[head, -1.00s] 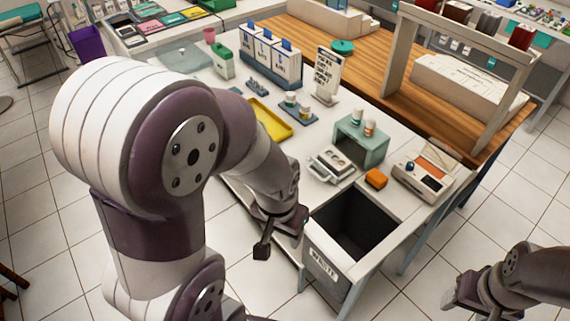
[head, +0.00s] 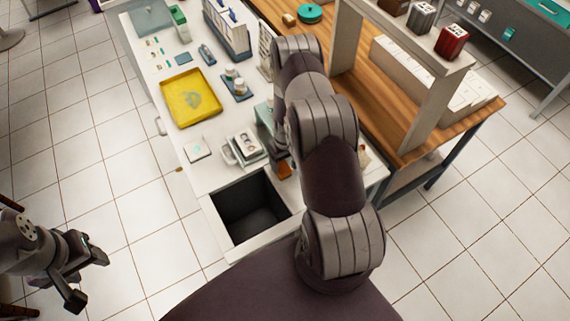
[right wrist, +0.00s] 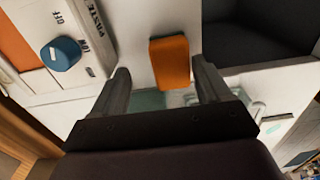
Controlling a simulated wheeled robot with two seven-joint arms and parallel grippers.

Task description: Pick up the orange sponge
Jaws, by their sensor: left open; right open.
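The orange sponge (right wrist: 170,62) lies on the white counter in the right wrist view, beyond and between the fingertips of my open right gripper (right wrist: 160,82). The fingers look apart from it. In the head view only part of the sponge (head: 284,170) shows, beside my right arm, which hides most of the right gripper. My left gripper (head: 88,276) is open and empty at the lower left of the head view, over the tiled floor, away from the counter.
A dark waste opening (head: 255,208) is sunk in the counter close to the sponge. A device with a blue knob (right wrist: 61,54) stands on its other side. A small white device (head: 244,147) and a yellow tray (head: 190,98) stand further left.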

